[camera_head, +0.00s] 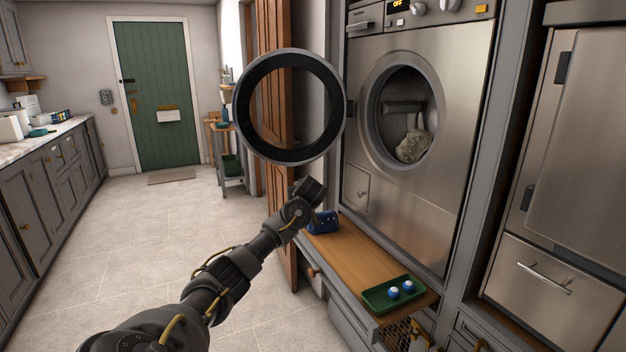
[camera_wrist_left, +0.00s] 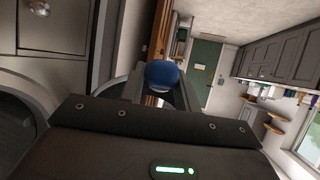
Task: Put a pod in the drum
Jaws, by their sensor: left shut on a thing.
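My left gripper (camera_head: 312,188) is raised above the far end of the wooden bench, just below the open round door (camera_head: 340,120). In the left wrist view my left gripper (camera_wrist_left: 162,86) is shut on a blue pod (camera_wrist_left: 162,73); the head view hides this pod. The drum (camera_head: 386,88) is to the right of the gripper, its round opening uncovered, with pale cloth (camera_head: 413,147) inside. Two more blue and white pods, one left (camera_head: 393,293) and one right (camera_head: 408,286), lie in a green tray (camera_head: 376,303). My right gripper is out of view.
A dark blue container (camera_head: 322,223) stands on the far end of the bench (camera_head: 352,255), close below my gripper. The door ring hangs out to the left of the machine front (camera_head: 455,110). The tiled floor (camera_head: 140,240) to the left is clear.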

